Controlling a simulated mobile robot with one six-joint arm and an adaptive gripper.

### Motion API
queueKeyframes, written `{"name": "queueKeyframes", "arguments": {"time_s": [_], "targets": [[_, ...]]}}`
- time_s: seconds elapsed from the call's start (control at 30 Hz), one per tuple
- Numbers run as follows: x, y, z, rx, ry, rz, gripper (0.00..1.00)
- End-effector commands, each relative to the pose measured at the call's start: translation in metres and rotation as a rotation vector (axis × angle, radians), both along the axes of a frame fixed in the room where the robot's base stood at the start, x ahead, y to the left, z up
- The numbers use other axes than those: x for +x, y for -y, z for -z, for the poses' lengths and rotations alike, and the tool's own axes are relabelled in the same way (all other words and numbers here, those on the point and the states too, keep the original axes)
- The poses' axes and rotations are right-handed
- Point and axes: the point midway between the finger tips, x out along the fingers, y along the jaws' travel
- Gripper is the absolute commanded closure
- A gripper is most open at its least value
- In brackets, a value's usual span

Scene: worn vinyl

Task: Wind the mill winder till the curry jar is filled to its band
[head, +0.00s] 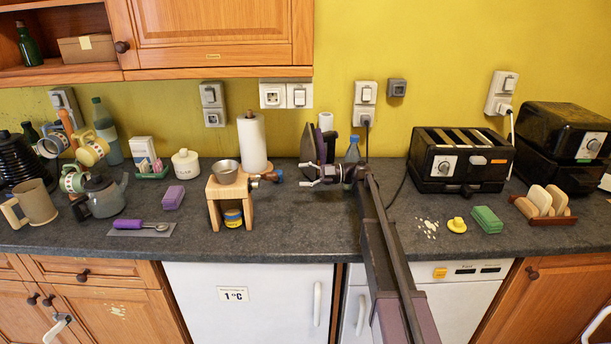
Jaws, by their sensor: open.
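The mill (243,191) is a light wooden stand with a metal bowl on top, on the worktop left of centre. Its winder (270,176) sticks out to the right and ends in a dark and brown knob. The curry jar (233,219), small with yellow and blue on it, stands under the mill between its legs. Its fill level and band are too small to make out. My gripper (305,174) is open and empty, just right of the winder knob, its fingers pointing left and apart from it.
A paper towel roll (252,144) stands behind the mill. An iron (309,146) and a blue bottle (353,149) stand behind my gripper. A purple-handled tool (140,226) and a purple sponge (173,197) lie to the left. A toaster (458,160) stands right. The worktop in front of my gripper is clear.

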Motion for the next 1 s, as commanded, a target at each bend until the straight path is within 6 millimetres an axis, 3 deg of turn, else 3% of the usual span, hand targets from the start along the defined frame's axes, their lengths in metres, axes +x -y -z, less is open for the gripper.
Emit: {"name": "queueKeyframes", "arguments": {"time_s": [0.37,1.0], "targets": [[0.000,-0.009,0.000,-0.001,-0.001,0.002,0.31],[-0.002,-0.051,0.000,-0.001,-0.001,0.003,0.31]]}}
